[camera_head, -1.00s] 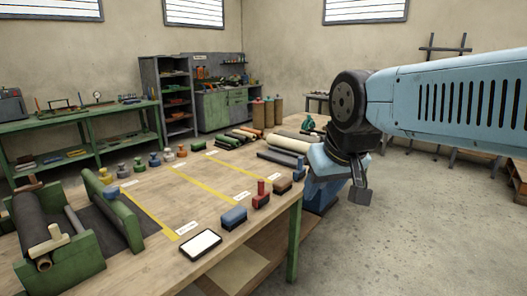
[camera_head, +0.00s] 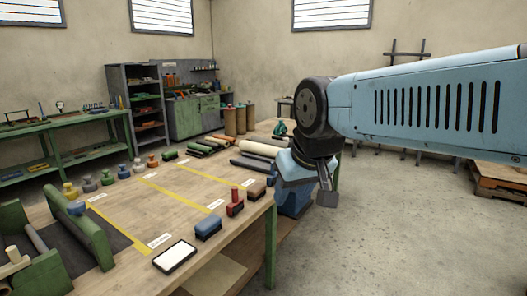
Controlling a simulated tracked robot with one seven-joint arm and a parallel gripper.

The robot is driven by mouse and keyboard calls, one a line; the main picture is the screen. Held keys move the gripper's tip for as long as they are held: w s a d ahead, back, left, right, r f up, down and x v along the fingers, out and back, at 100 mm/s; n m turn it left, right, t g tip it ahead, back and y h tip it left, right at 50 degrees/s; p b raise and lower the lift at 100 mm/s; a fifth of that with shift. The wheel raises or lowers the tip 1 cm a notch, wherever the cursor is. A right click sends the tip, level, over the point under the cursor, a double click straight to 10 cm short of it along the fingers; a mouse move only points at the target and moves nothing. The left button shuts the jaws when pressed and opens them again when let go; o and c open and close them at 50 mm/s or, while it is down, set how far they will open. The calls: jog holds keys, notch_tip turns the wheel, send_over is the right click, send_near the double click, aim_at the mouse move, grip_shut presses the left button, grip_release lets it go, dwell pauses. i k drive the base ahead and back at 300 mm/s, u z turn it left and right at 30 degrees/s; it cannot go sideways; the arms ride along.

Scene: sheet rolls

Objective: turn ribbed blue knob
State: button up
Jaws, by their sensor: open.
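A small blue knob-shaped piece (camera_head: 76,208) is by the green roller stand at the left of the table. Another blue knob-shaped piece (camera_head: 124,171) stands in the row of small coloured pieces along the table's far left edge. Both are too small to show ribs, so I cannot tell which is the ribbed blue knob. My gripper (camera_head: 327,192) hangs below my blue arm, pointing down, just beyond the table's right edge. It is open, with its fingers only partly in sight. It is well to the right of both blue pieces and touches nothing I can see.
The wooden table (camera_head: 130,215) has a clear middle with yellow strips. A white-topped pad (camera_head: 175,256), a blue block (camera_head: 207,228) and a red stamp-like piece (camera_head: 235,203) line its near right side. Rolls (camera_head: 262,148) lie at the far end. Open floor lies right.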

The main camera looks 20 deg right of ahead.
aim_at(77, 209)
jog(key=z, duration=1.55)
jog(key=i, duration=0.1)
jog(key=u, duration=3.05)
jog(key=k, duration=0.85)
jog(key=u, duration=0.2)
jog(key=i, duration=0.85)
jog(key=z, duration=0.05)
